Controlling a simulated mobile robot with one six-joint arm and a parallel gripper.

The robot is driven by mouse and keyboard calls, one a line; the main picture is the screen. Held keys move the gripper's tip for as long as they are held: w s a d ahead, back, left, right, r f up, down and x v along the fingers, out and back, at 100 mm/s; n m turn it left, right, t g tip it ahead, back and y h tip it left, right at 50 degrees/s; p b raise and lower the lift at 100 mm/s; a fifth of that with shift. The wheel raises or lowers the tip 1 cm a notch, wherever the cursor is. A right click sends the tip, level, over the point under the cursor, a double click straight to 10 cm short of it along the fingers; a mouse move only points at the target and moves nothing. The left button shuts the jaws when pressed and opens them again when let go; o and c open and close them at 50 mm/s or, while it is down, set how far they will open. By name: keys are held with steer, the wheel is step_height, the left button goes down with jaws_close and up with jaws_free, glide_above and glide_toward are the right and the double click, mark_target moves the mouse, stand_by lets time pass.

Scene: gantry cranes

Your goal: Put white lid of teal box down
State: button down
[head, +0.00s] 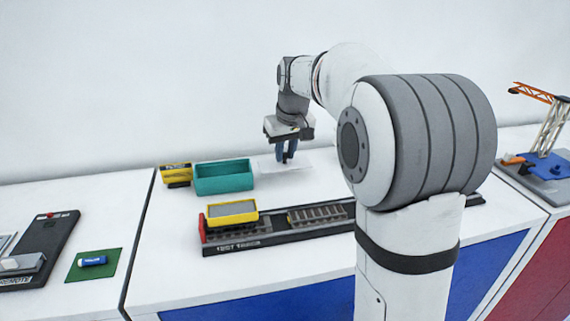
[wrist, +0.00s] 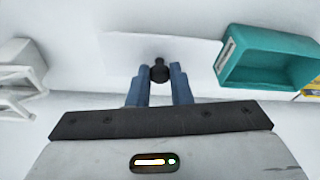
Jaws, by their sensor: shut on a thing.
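The white lid (head: 296,164) is a thin flat panel just right of the teal box (head: 224,180) in the head view. The lid (wrist: 110,68) and the teal box (wrist: 268,60) also show in the wrist view. The box is open at the top. My gripper (head: 286,158) points down over the lid, and its blue fingers are shut on the lid's black knob (wrist: 160,70). The lid looks level and very low over the white table. I cannot tell whether it touches the table. The fingers hide part of the lid.
A yellow container (head: 176,170) stands left of the teal box. In front is a test track (head: 280,236) with a yellow wagon (head: 232,212). A remote (head: 45,240) and a green mat (head: 76,270) lie at the left. A crane model (head: 550,130) stands at the right.

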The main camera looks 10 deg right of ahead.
mark_target(286, 164)
steer(key=shift+s+f, duration=0.1)
steer(key=shift+f, duration=1.7)
steer(key=shift+f, duration=0.1)
steer(key=c, duration=1.3)
jaws_free()
steer(key=v, duration=1.2)
steer(key=shift+d, duration=0.1)
